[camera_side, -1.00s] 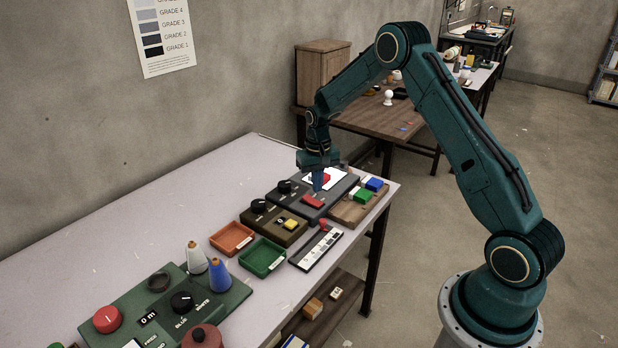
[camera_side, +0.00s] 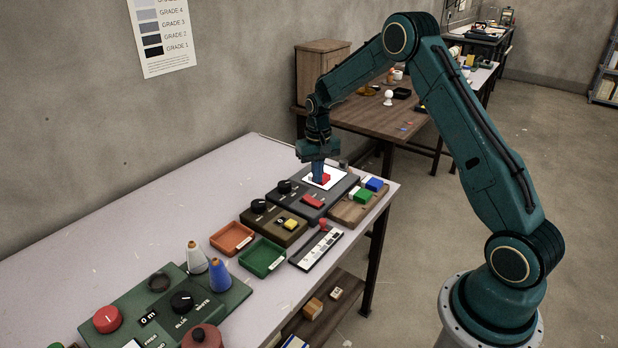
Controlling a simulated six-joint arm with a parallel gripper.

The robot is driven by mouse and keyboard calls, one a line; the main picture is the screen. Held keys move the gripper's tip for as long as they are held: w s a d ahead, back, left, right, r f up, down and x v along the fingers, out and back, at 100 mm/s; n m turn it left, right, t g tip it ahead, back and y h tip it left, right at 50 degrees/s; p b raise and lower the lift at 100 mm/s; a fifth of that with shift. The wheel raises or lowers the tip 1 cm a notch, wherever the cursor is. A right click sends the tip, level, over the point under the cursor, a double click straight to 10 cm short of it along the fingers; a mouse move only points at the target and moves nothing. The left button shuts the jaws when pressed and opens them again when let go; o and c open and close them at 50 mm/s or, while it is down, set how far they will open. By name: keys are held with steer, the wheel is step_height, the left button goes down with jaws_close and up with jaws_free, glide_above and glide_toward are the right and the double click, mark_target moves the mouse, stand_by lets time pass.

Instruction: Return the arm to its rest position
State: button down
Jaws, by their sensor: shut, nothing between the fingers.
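My gripper (camera_side: 317,177) points down over the white square (camera_side: 331,183) on a dark panel at the far right end of the table. It is shut, with nothing seen between its fingers. A small red block (camera_side: 325,178) lies on the white square, close beside the fingertips in the picture. I cannot tell whether the fingertips touch it or hang above it. My arm is bent, reaching from its base at the lower right across to the table.
A wooden tray (camera_side: 345,212) with green, blue and white blocks lies right of the panel. Red (camera_side: 232,238) and green (camera_side: 262,257) trays, a dial box (camera_side: 273,222) and a cone panel (camera_side: 228,298) stand nearer. The table's (camera_side: 170,205) back strip is clear.

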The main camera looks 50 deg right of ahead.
steer(key=s+a+r+n+t, duration=0.1)
steer(key=s+a+r, duration=0.5)
steer(key=r, duration=0.4)
steer(key=s+a+r+n+t, duration=0.2)
steer(key=s+a+r, duration=0.35)
steer(key=r, duration=0.45)
steer(key=s+a+r+n+t, duration=0.1)
steer(key=s+a, duration=0.2)
steer(key=s, duration=0.7)
steer(key=s+a+r+n+t, duration=0.1)
steer(key=s+a+r+n, duration=0.1)
steer(key=s, duration=0.8)
steer(key=shift+a+t, duration=0.3)
steer(key=shift+a, duration=0.4)
